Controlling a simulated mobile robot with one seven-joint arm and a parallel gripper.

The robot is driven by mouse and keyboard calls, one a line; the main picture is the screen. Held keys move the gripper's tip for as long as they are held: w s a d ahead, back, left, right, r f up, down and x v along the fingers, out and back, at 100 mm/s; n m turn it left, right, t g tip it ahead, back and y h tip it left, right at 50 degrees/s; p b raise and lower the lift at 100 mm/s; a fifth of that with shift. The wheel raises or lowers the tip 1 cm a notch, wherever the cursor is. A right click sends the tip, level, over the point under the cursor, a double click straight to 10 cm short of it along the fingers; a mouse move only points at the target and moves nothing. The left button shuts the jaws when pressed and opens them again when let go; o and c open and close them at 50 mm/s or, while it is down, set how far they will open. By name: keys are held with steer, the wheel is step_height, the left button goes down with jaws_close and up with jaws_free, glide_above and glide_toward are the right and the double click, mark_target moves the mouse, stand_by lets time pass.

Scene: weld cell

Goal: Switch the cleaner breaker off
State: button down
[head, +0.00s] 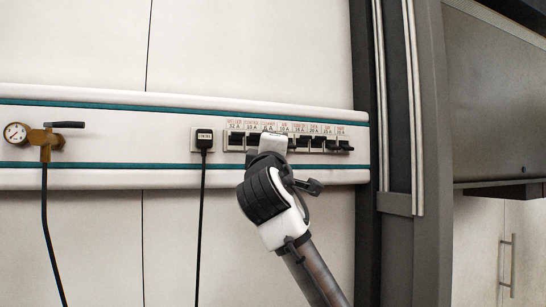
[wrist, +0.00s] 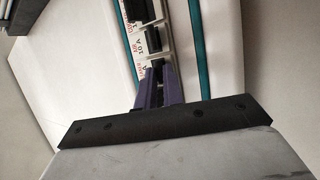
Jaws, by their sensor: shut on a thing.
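The breaker panel (head: 222,148) is on the white wall rail in the head view, with a row of dark breakers under printed labels. The cleaner breaker appears to be third from the left; my gripper (head: 270,146) is right in front of it and hides its lever. In the wrist view my gripper's dark purple fingers (wrist: 158,88) are shut on a breaker lever, just below the AIR 10 A breaker (wrist: 155,42). The label beside the fingers is partly covered. Whether the held lever is up or down cannot be seen.
Left of the panel are a socket with a black plug (head: 204,137) and hanging cable, then a brass valve with a gauge (head: 16,132). Neighbouring breaker levers (head: 302,141) sit close on the right. A dark upright frame (head: 372,200) stands right of the rail.

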stand_by(0.4)
steer(key=c, duration=1.5)
jaws_free()
steer(key=shift+c, duration=0.2)
steer(key=b+v, duration=0.4)
steer(key=v, duration=0.9)
steer(key=shift+s+f, duration=0.25)
steer(key=shift+s, duration=0.1)
steer(key=shift+a, duration=0.1)
